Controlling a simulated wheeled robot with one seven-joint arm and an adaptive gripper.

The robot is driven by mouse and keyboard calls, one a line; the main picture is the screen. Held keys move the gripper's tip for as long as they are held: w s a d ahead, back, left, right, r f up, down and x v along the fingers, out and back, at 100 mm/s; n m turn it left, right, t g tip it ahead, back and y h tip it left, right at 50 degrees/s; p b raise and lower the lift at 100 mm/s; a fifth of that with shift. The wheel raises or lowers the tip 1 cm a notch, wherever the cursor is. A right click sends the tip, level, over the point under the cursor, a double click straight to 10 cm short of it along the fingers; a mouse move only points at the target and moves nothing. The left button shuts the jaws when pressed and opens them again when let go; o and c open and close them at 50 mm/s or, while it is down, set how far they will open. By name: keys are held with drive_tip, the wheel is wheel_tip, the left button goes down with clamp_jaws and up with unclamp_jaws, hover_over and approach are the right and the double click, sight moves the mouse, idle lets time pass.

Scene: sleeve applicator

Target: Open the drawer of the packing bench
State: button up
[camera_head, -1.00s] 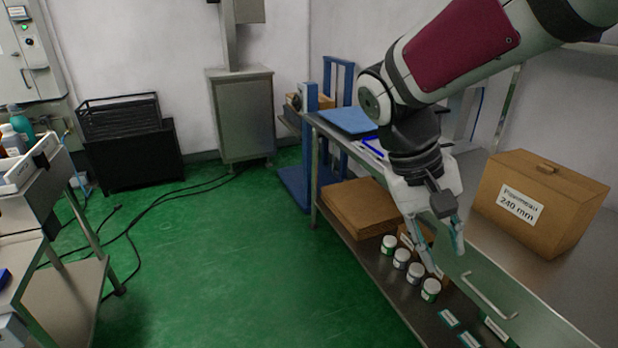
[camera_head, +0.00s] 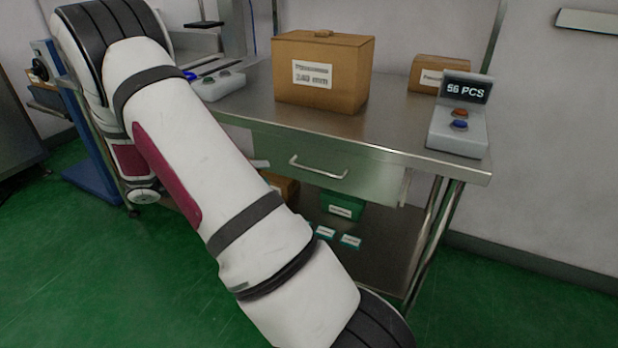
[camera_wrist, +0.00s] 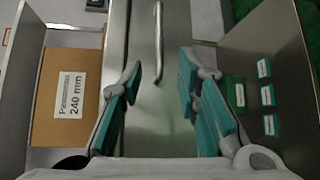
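The packing bench (camera_head: 240,100) has a steel top and a grey-green drawer front (camera_head: 270,147) under its edge. The drawer looks shut, flush below the top. Its bar handle (camera_head: 318,170) is silver. In the wrist view the drawer front (camera_wrist: 150,110) fills the middle, and the handle (camera_wrist: 158,15) stands at the top. My gripper (camera_wrist: 160,75) is open and empty, its teal-padded fingers spread either side of the handle's line. The handle lies beyond the fingertips, apart from them. In the head view my arm hides most of the gripper, left of the handle.
A cardboard box (camera_head: 320,75) marked 240 mm stands on the top above the drawer. A counter display (camera_head: 460,115) and a smaller box (camera_head: 430,72) are to the right. A green bin (camera_head: 340,205) and teal-labelled packs (camera_head: 350,241) sit on the lower shelf. Green floor is clear in front.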

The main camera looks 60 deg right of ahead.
sight(309, 170)
drive_tip(key=b+x, duration=0.3)
drive_tip(key=x, duration=1)
drive_tip(key=shift+s+d, duration=0.15)
drive_tip(key=shift+d, duration=0.05)
clamp_jaws()
